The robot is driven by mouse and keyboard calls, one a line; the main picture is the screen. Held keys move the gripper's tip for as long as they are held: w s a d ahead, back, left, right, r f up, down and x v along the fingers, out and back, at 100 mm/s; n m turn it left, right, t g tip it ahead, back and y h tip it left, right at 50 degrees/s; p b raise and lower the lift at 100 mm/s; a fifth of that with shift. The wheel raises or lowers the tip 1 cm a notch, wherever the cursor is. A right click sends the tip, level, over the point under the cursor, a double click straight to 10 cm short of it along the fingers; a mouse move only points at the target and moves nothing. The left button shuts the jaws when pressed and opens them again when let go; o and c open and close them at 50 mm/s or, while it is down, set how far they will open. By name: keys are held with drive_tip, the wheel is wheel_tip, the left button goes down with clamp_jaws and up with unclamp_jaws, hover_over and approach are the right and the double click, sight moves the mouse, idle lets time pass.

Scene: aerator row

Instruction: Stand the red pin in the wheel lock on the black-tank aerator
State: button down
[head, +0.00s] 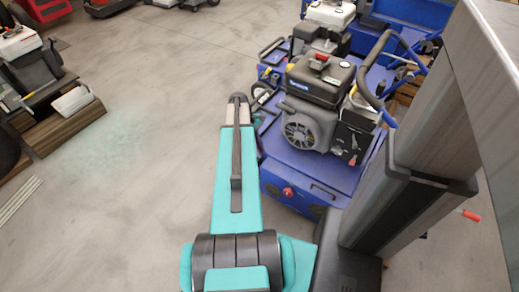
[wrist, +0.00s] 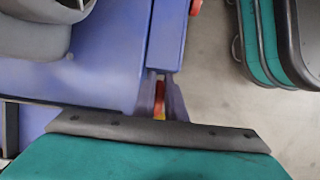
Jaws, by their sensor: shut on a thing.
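The black-tank aerator (head: 310,170) is a blue machine with a black engine and tank (head: 320,78), right of my teal arm in the head view. Its blue deck (wrist: 100,65) fills the upper left of the wrist view. My gripper (wrist: 161,98) is shut on a small red and yellow piece, which I take for the red pin (wrist: 160,88). It shows only partly between the fingers, close to the deck's edge. I cannot tell if it touches the machine. The wheel lock cannot be made out. My gripper's fingers are not clear in the head view.
A white-tank aerator (head: 330,14) stands close behind. A red knob (head: 288,192) sits on the blue front, and a red-handled object (head: 470,215) lies on the floor at right. Wooden blocks and a machine (head: 40,75) stand at left. Open floor (head: 150,100) lies between.

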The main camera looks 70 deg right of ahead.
drive_tip(key=c, duration=1.7)
unclamp_jaws()
drive_tip(key=p+v, duration=0.3)
drive_tip(key=v, duration=1)
drive_tip(key=shift+w+r, duration=0.1)
drive_tip(key=shift+r, duration=0.3)
